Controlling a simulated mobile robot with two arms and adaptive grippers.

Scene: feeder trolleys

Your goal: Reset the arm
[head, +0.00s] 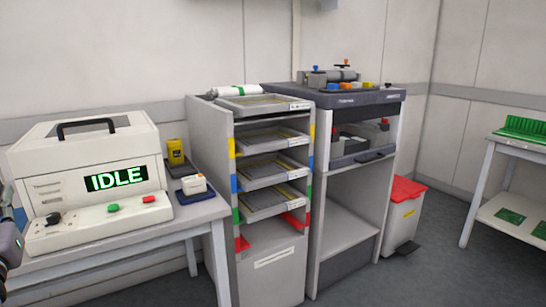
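A dark sliver of my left arm shows at the left edge of the head view, in front of the table. The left gripper's fingers do not show there. My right arm and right gripper are outside the picture. No object is seen held.
A machine reading IDLE (88,178) stands on a table (150,232) at left. A shelf rack with trays (270,265) and a taller grey station (345,225) stand centre. A red-lidded bin (403,215) is beside it. Another table (516,148) stands right. Floor between is clear.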

